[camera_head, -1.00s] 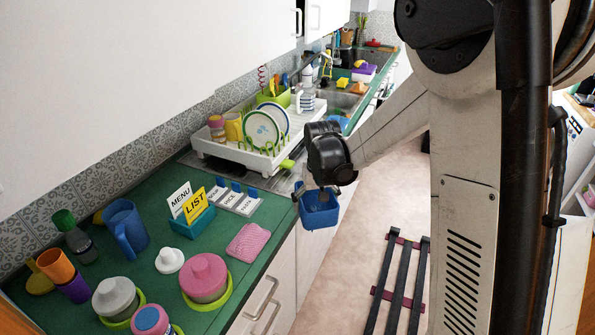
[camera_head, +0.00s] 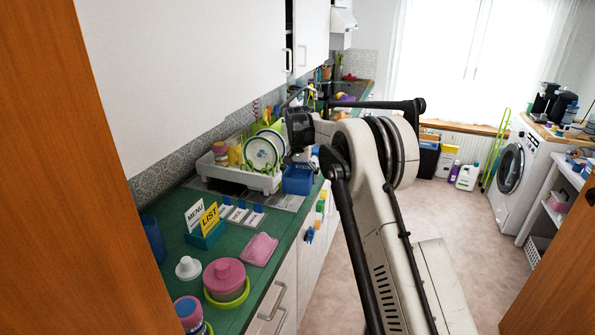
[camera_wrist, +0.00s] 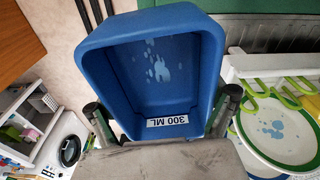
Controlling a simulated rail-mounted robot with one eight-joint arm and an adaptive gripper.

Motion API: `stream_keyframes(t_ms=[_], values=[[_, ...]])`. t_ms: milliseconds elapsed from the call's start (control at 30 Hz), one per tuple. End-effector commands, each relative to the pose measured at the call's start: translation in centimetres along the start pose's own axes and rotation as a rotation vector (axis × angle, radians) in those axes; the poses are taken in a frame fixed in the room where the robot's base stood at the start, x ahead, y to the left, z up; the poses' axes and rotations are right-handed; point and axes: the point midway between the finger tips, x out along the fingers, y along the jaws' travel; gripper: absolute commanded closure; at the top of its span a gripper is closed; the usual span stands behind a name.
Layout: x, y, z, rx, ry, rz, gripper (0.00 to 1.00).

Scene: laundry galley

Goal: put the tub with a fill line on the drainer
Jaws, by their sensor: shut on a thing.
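A blue tub (camera_head: 297,180) hangs from my gripper (camera_head: 300,158) beside the drainer's right end in the head view. My gripper's fingers (camera_wrist: 165,125) are shut on the tub's near side. The white drainer (camera_head: 235,178) stands on the counter with plates in green prongs; its edge also shows at the right of the wrist view (camera_wrist: 270,65). Whether the tub touches the drainer cannot be told.
Card holder (camera_head: 205,234), pink cloth (camera_head: 260,249) and lidded pots (camera_head: 225,277) stand on the green counter nearer.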

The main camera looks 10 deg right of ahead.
Motion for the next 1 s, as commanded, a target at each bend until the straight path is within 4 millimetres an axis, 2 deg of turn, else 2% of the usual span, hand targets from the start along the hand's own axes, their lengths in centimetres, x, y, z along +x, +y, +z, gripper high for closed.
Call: stream_keyframes(t_ms=[100,300,867,1000], values=[[-0.2,-1.0,-2.1,0.051,0.002,0.007,0.58],[-0.3,-1.6,-3.6,0.103,0.003,0.013,0.58],[-0.3,-1.7,-3.7,0.113,0.003,0.014,0.58],[0.5,-1.7,-3.6,0.112,0.003,0.014,0.58]])
